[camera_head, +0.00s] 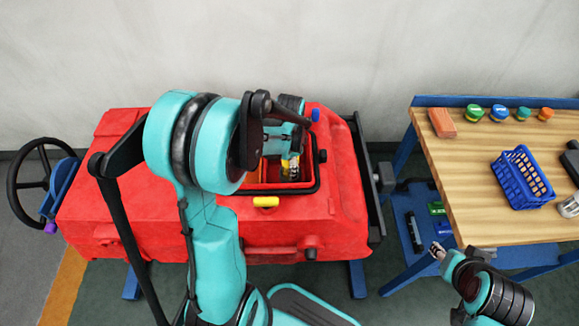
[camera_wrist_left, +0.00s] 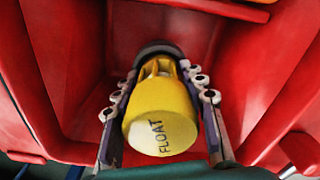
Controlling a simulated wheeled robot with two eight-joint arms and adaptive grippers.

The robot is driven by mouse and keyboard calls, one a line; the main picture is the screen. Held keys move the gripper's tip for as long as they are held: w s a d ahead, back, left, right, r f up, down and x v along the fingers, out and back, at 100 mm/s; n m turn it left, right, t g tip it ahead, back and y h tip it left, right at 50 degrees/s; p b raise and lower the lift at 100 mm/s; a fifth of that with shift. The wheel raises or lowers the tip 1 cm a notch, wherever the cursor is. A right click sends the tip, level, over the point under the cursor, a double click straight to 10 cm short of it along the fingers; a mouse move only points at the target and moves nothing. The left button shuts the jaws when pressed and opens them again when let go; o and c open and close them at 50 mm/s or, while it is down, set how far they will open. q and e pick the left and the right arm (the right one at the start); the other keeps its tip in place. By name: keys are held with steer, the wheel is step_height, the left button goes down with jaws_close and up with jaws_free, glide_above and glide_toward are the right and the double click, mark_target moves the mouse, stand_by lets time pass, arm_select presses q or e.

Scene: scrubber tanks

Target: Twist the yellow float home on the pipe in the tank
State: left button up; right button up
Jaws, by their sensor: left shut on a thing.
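The yellow float (camera_wrist_left: 160,118), marked FLOAT on its end, sits inside the red tank (camera_head: 130,200). My left gripper (camera_wrist_left: 160,100) is shut on it, one finger along each side. In the head view the left gripper (camera_head: 290,168) reaches down into the tank opening, and my arm covers part of it. A dark round piece (camera_wrist_left: 158,48), perhaps the pipe's end, shows just behind the float's slotted neck. I cannot tell how far the float is seated on it. My right gripper (camera_head: 437,251) is by the bench's front left corner, too small to read.
Red tank walls (camera_wrist_left: 70,80) stand close around the left gripper. A yellow piece (camera_head: 265,202) is on the opening's front edge. At right, a wooden bench (camera_head: 475,190) holds a blue basket (camera_head: 522,178), an orange block (camera_head: 442,123) and several coloured caps. A black handwheel (camera_head: 35,178) is at left.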

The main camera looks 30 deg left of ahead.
arm_select(q)
steer(key=shift+m, duration=0.4)
steer(key=m, duration=0.2)
steer(key=shift+m, duration=0.3)
stand_by(0.8)
steer(key=o, duration=1.7)
steer(key=shift+r, duration=0.1)
steer(key=shift+r+p, duration=1.75)
steer(key=shift+r, duration=0.5)
